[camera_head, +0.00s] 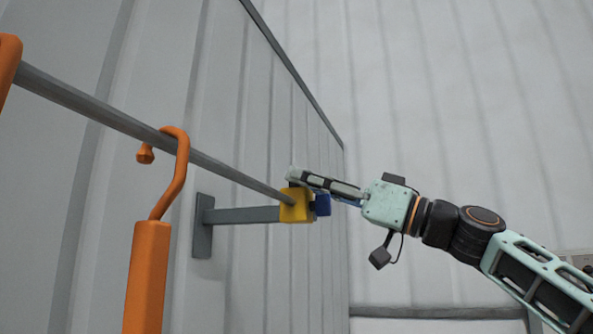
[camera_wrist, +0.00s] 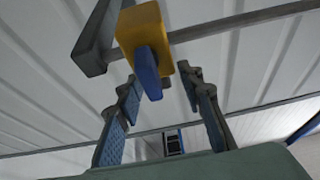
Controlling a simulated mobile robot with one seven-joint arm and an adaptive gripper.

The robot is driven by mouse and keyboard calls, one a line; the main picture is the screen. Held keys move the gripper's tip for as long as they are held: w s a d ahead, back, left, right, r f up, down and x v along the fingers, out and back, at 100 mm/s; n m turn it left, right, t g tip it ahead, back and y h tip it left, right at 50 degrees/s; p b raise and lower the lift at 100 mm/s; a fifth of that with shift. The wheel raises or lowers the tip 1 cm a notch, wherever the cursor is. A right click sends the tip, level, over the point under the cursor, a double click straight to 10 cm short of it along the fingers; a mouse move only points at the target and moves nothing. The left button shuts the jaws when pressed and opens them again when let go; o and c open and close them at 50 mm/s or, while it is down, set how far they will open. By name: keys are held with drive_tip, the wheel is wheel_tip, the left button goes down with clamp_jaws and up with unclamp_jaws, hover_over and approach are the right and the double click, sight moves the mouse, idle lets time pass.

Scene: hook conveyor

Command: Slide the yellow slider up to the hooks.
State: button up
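The yellow slider (camera_head: 296,207) sits at the right end of a grey rail, with a blue tab (camera_head: 322,204) on it. My gripper (camera_head: 303,182) reaches to it from the right, and one finger lies across its upper edge in the head view. In the wrist view, the yellow slider (camera_wrist: 143,27) and its blue tab (camera_wrist: 148,72) are ahead of my open gripper (camera_wrist: 160,82). The fingers stand apart on either side of the tab; I cannot tell whether they touch it. An orange hook (camera_head: 180,165) hangs on the rail, left of the slider.
The grey rail (camera_head: 110,117) slopes up to the left. A grey bracket (camera_head: 245,215) joins the slider's end to the wall plate (camera_head: 202,226). Another orange piece (camera_head: 8,62) is at the left edge. The rail between hook and slider is clear.

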drive_tip(key=shift+x, duration=1.25)
clamp_jaws()
